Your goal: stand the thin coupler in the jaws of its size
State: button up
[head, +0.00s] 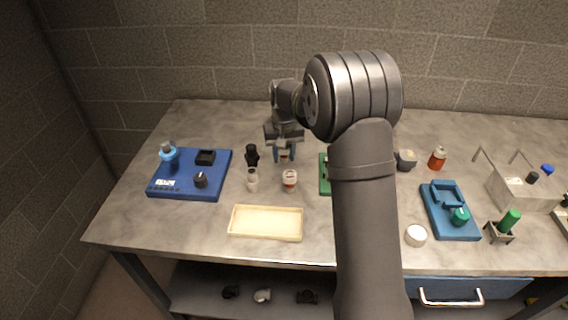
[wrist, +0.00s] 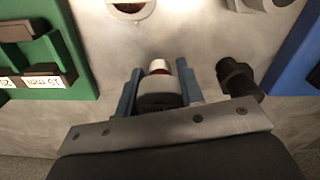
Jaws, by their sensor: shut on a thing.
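My gripper (head: 284,153) is over the middle back of the table, its blue fingers closed on a small upright coupler. In the wrist view the gripper (wrist: 158,88) has one finger on each side of this coupler (wrist: 158,67), which shows a white end and a copper-red band; its lower part is hidden. Whether it touches the table I cannot tell. The green fixture (head: 324,174) is mostly hidden behind my arm. In the wrist view the green fixture (wrist: 70,60) shows dark jaws (wrist: 44,76) and a white label reading 15 mm.
A white-and-red fitting (head: 290,180), a pale fitting (head: 252,180) and a black fitting (head: 251,156) stand close to my gripper. A blue fixture (head: 216,182) is at left, a cream tray (head: 266,223) in front. Another blue fixture (head: 437,226) is at right. The back left table is clear.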

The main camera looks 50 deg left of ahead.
aim_at(284, 162)
jog(key=shift+f, duration=1.9)
jog(key=shift+f, duration=0.2)
jog(key=o, duration=1.1)
jog(key=shift+r, duration=0.15)
jog(key=shift+o, duration=0.3)
notch_tip(284, 162, up, 12)
jog(key=shift+r, duration=0.1)
